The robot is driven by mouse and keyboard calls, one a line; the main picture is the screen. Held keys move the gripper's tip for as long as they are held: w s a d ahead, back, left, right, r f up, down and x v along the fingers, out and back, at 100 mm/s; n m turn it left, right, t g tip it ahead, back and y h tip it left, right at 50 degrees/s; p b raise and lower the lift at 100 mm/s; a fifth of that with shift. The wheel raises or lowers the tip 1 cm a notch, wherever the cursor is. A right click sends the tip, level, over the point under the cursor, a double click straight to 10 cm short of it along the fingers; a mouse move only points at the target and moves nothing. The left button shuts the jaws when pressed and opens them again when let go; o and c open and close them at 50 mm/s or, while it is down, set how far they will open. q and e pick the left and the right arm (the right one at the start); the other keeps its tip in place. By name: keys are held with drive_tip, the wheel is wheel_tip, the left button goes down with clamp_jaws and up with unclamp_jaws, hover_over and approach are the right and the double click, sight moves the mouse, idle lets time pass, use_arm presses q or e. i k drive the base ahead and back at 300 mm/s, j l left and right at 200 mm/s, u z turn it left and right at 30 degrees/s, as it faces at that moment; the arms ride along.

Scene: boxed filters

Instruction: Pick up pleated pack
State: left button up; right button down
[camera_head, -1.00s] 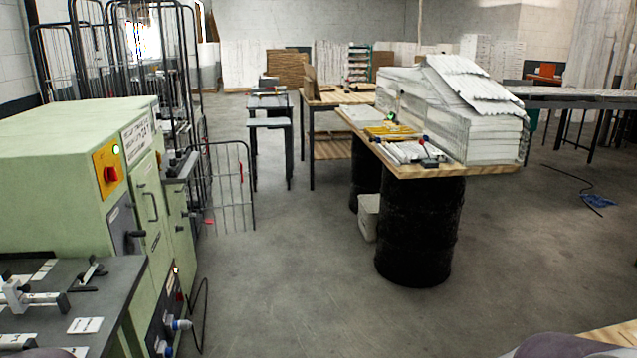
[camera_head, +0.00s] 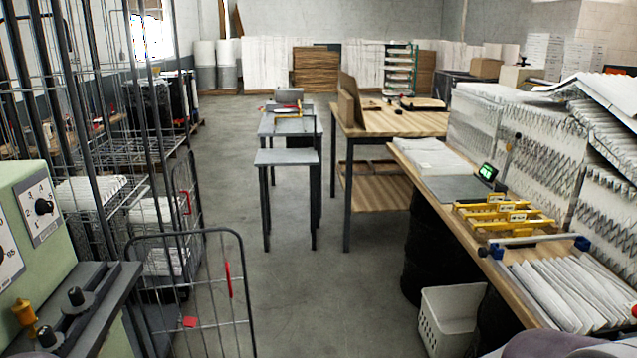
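White pleated packs (camera_head: 568,293) lie in a row at the near end of the wooden bench at the right. Larger zigzag-edged pleated packs (camera_head: 541,157) stand stacked along the bench's far side, with sheets on top. Other white pleated pieces (camera_head: 88,200) sit on shelves of the wire cage trolley at the left. I cannot tell which one is the task's pack. Neither of my grippers is in view. Only rounded grey parts of mine show at the bottom right edge.
The wooden bench (camera_head: 417,157) on black drums holds yellow frames (camera_head: 502,217) and a small green display (camera_head: 488,172). A white basket (camera_head: 449,318) stands on the floor beside it. The wire cage trolley (camera_head: 225,232) and green machine (camera_head: 32,224) flank the left. Clear floor (camera_head: 297,290) runs between.

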sight(431, 145)
drive_tip(key=i+j+z, duration=0.1)
drive_tip(key=i+z, duration=0.2)
drive_tip(key=i, duration=2.85)
drive_tip(key=i+j+z, duration=0.25)
drive_tip(key=i, duration=0.2)
drive_tip(key=i+j+z, duration=0.1)
drive_tip(key=i+z, duration=0.15)
drive_tip(key=i, duration=0.25)
drive_tip(key=i+j+z, duration=0.2)
drive_tip(key=i+z, duration=0.45)
drive_tip(key=i+j+z, duration=0.25)
drive_tip(key=z, duration=0.2)
drive_tip(key=i+j+z, duration=0.25)
drive_tip(key=z, duration=0.15)
drive_tip(key=i+j+z, duration=0.25)
drive_tip(key=j+z, duration=0.2)
drive_tip(key=i+j+z, duration=0.2)
drive_tip(key=j+z, duration=0.25)
